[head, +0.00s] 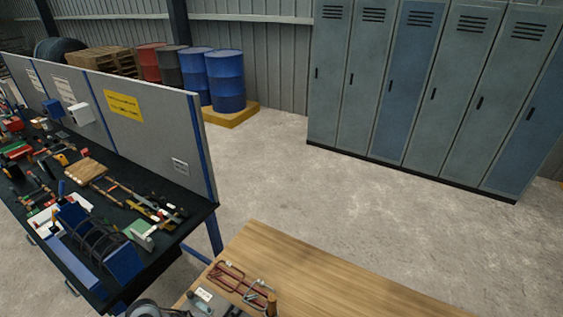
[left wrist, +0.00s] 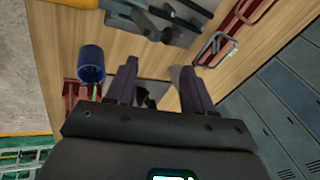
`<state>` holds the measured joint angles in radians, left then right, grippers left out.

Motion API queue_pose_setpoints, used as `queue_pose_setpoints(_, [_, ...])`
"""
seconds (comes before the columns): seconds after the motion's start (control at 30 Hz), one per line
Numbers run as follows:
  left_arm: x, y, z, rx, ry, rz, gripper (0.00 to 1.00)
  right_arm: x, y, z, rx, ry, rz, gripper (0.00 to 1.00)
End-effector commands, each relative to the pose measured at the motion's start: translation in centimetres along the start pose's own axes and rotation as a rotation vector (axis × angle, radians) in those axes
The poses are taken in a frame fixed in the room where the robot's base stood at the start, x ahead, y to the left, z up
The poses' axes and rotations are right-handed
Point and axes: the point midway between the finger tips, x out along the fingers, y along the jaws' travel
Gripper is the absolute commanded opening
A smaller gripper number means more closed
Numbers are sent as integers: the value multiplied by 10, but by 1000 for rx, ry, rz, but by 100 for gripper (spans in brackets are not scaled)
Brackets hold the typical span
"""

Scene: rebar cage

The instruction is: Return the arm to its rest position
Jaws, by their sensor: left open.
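My left gripper (left wrist: 157,85) shows in the left wrist view with its two dark fingers apart, above the wooden table. Nothing is visible held between the fingers. A red rebar cage (head: 238,284) lies on the wooden table (head: 330,285) at the bottom of the head view. Part of a red frame with a grey wire loop (left wrist: 215,47) also shows at the upper right of the left wrist view. Neither gripper is in the head view.
A blue cup-like holder (left wrist: 90,63) stands left of the fingers, and dark tools (left wrist: 155,20) lie beyond them. A cluttered black workbench (head: 190,214) stands at the left. Lockers (head: 420,90) and blue drums (head: 226,80) stand behind open concrete floor (head: 300,180).

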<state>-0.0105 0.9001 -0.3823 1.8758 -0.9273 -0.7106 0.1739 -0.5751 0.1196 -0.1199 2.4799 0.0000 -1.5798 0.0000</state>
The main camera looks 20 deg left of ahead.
Motion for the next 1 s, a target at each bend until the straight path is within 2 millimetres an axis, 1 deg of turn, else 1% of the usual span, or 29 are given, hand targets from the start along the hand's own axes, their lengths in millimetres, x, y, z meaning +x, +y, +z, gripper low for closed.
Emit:
queue_pose_setpoints(0.03, [-10,4,-36,-49,36,-39,52,-11,0,-2,0,-3,0,40])
queue_pose_setpoints(0.07, [-16,4,-54,-87,48,-69,52,-16,0,-3,-1,-5,0,40])
queue_pose_setpoints(0.1, [-28,4,-76,-154,61,-108,52,-21,0,-4,-1,-6,-1,40])
queue_pose_setpoints(0.17, [-48,5,-102,-277,69,-155,52,-30,0,-7,-1,-7,-1,40])
queue_pose_setpoints(0.2, [-63,6,-114,-366,67,-177,52,-35,1,-8,-1,-8,-1,40])
queue_pose_setpoints(0.27, [-86,9,-125,-505,55,-193,52,-42,1,-10,-2,-9,0,40])
queue_pose_setpoints(0.3, [-100,13,-128,-600,41,-193,52,-46,2,-11,-2,-9,0,40])
queue_pose_setpoints(0.4, [-134,26,-127,-821,0,-171,52,-55,2,-14,-3,-9,1,40])
queue_pose_setpoints(0.5, [-160,42,-121,-1003,-44,-127,52,-62,2,-16,-3,-9,0,40])
queue_pose_setpoints(0.6, [-178,57,-117,-1132,-77,-84,52,-66,2,-18,-2,-8,0,40])
queue_pose_setpoints(0.7, [-188,66,-114,-1211,-98,-54,52,-68,2,-19,-2,-8,0,40])
queue_pose_setpoints(0.77, [-192,70,-112,-1237,-105,-43,52,-69,2,-19,-2,-7,0,40])
queue_pose_setpoints(1.0, [-193,72,-112,-1252,-110,-36,52,-69,2,-20,0,-6,-1,40])
